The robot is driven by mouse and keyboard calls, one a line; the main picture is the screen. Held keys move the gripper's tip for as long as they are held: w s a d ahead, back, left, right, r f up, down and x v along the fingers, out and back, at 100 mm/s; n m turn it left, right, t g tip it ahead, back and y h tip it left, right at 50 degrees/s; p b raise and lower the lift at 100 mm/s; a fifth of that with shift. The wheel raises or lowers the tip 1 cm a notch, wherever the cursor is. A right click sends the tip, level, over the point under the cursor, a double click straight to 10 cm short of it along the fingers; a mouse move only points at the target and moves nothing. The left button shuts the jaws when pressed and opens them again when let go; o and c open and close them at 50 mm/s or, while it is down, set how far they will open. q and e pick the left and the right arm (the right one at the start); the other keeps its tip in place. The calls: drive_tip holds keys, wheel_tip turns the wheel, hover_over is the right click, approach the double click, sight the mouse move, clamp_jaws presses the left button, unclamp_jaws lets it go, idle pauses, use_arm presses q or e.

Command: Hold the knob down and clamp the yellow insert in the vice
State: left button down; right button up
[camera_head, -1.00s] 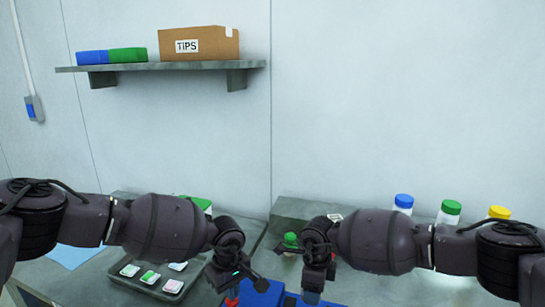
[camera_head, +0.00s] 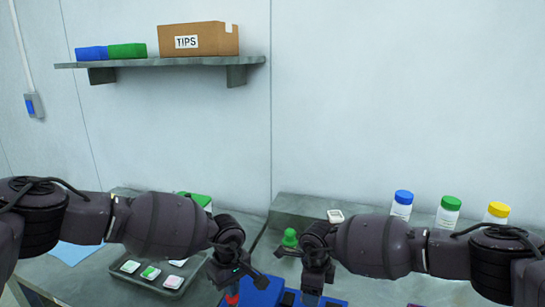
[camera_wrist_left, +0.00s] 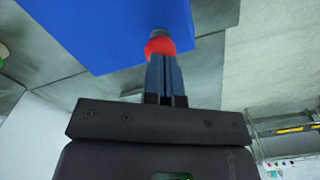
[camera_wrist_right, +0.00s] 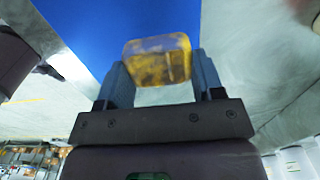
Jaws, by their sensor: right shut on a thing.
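The red knob (camera_wrist_left: 160,46) is right at the tips of my left gripper (camera_wrist_left: 163,60) in the left wrist view. The two fingers are together, with the knob beyond their tips rather than between them. The red knob also shows at the bottom of the head view (camera_head: 232,298), beside the blue body (camera_head: 262,296), which I take to be the vice. My right gripper (camera_wrist_right: 160,75) is shut on the yellow insert (camera_wrist_right: 157,60), a translucent block between its fingers, with blue surface behind it. The insert is hidden in the head view. Whether it touches the vice, I cannot tell.
A tray with several small coloured pieces (camera_head: 172,280) lies left of my left gripper. A green knob-like object (camera_head: 290,238) stands behind the right gripper. Bottles with blue (camera_head: 403,198), green (camera_head: 451,203) and yellow (camera_head: 498,210) caps stand at the right.

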use_arm(q)
drive_tip(key=shift+s+f, duration=0.1)
use_arm(e)
drive_tip(key=shift+f, duration=1.15)
drive_tip(key=shift+f, duration=0.25)
drive_tip(key=shift+f, duration=0.65)
drive_tip(key=o, duration=1.2)
drive_tip(key=shift+c, duration=0.2)
drive_tip(key=shift+r, duration=4.45)
